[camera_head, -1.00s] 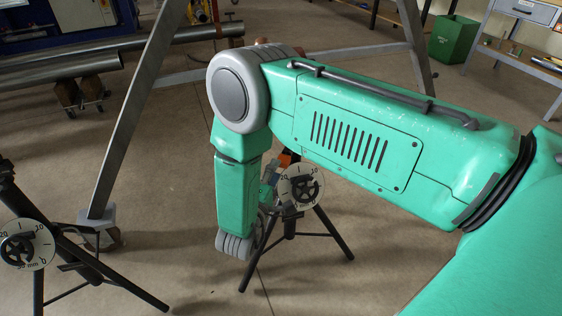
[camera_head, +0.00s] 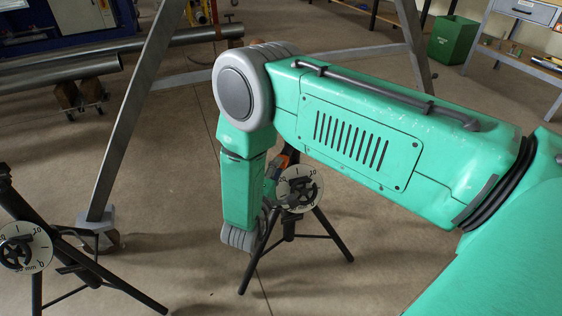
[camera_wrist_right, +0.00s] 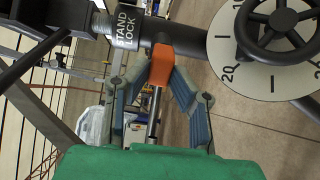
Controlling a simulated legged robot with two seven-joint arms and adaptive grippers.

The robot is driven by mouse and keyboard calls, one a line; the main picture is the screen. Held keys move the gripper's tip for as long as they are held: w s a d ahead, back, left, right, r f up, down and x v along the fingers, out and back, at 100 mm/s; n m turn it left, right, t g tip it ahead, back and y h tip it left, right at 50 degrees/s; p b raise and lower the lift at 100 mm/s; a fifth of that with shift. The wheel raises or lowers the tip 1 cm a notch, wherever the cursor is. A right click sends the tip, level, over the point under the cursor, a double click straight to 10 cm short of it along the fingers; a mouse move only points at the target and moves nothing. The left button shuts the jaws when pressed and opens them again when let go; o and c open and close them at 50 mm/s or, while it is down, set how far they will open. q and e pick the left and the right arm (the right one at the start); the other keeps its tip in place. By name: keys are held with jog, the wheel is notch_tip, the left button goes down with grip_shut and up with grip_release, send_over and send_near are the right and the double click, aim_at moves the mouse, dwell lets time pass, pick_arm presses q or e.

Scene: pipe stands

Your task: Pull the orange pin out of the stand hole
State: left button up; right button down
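The orange pin (camera_wrist_right: 161,66) shows in the right wrist view, its orange end against the dark tube of the stand, below the "STAND LOCK" label (camera_wrist_right: 126,30). My right gripper (camera_wrist_right: 160,80) has one finger on each side of the orange end. The fingertips lie very close to it; I cannot tell whether they press on it. In the head view the pin (camera_head: 287,157) is a small orange patch behind my right gripper (camera_head: 269,182), beside the dialled stand (camera_head: 290,220). The pin's hole is hidden. My left gripper is not in view.
The stand's white dial (camera_wrist_right: 275,55) and black handwheel (camera_wrist_right: 280,22) are close on the right in the wrist view. A second tripod stand (camera_head: 25,246) is at the left in the head view. A slanted metal leg (camera_head: 130,115) rises behind. Bare floor lies at the front.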

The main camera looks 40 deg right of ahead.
jog(key=shift+s+a, duration=0.15)
jog(key=shift+s, duration=0.15)
dwell(0.4)
jog(key=shift+s+a, duration=0.1)
jog(key=shift+a, duration=0.15)
jog(key=shift+p+v, duration=0.85)
jog(key=shift+v, duration=2)
jog(key=s+a+r+p, duration=0.3)
jog(key=a, duration=0.2)
jog(key=shift+s, duration=0.15)
